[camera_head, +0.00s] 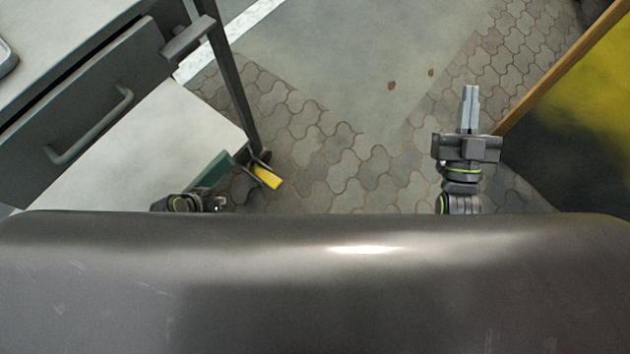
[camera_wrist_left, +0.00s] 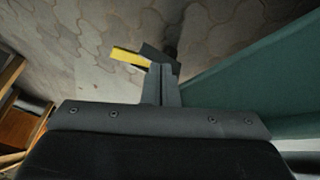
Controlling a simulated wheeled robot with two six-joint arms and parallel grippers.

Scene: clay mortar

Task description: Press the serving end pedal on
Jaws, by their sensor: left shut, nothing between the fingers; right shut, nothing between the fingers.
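The pedal (camera_head: 267,176) is a small yellow plate at the foot of a dark post, low beside the white cabinet in the head view. In the left wrist view the yellow pedal (camera_wrist_left: 130,56) lies just beyond and left of my left fingertips, with a dark piece joined to it. My left gripper (camera_wrist_left: 161,70) is shut and empty, pointing toward the pedal; I cannot tell whether it touches. My right gripper (camera_head: 470,95) is shut and empty, well right of the pedal over the paving.
A grey cabinet with a drawer handle (camera_head: 92,125) and a white surface (camera_head: 150,145) fill the left. A dark post (camera_head: 232,85) rises by the pedal. A green panel (camera_wrist_left: 260,80) stands right of my left gripper. A wooden-edged yellow board (camera_head: 585,90) is at right. Paving between is clear.

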